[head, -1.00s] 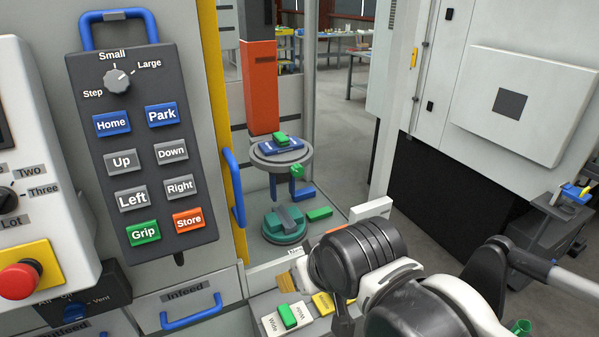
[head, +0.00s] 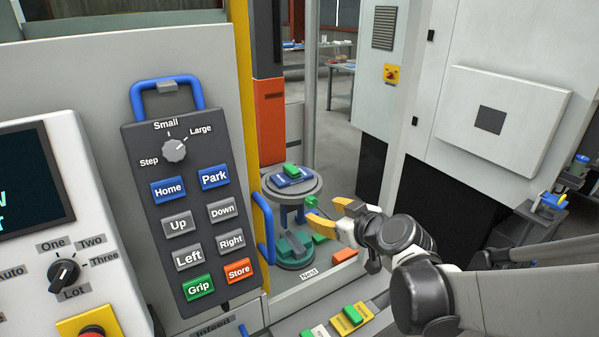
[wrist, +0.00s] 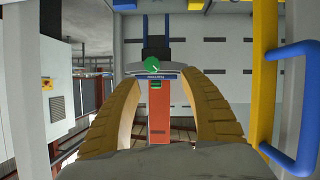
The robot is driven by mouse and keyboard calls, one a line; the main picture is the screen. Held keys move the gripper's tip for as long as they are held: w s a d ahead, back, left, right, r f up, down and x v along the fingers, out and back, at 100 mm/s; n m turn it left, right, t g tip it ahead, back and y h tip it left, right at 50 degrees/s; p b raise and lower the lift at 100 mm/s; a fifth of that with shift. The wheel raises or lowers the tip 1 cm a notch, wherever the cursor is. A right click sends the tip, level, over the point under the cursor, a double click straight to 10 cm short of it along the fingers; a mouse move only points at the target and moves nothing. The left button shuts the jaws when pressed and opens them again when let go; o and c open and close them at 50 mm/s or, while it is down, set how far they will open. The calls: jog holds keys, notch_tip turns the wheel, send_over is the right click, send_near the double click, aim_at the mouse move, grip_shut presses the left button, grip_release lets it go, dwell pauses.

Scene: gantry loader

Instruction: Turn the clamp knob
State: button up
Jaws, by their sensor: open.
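The small green clamp knob (head: 310,202) sticks out at the side of the fixture, just under its round grey plate (head: 314,191). The wrist view shows the knob (wrist: 152,65) face-on as a green disc with a pale mark. My gripper (head: 328,210) has yellow fingers and is open, pointing left at the knob from the right. In the wrist view the fingers (wrist: 160,74) are spread, with the knob between and beyond their tips. Nothing is held. I cannot tell the exact gap to the knob.
A blue and green part (head: 293,174) lies on the plate. Below stands a dark green round nest (head: 295,250). A blue handle (head: 264,228) and the button pendant (head: 195,210) are to the left. An orange block (head: 342,255) lies below my gripper.

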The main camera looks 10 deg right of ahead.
aim_at(313, 201)
jog(key=b+x, duration=0.1)
jog(key=x, duration=0.2)
jog(key=d+x, duration=0.1)
jog(key=x, duration=0.3)
jog(key=b+x, duration=0.1)
jog(key=x, duration=0.3)
jog(key=shift+w+d+r+b, duration=0.2)
jog(key=shift+w+r+b, duration=0.1)
jog(key=shift+w+r, duration=0.1)
grip_shut()
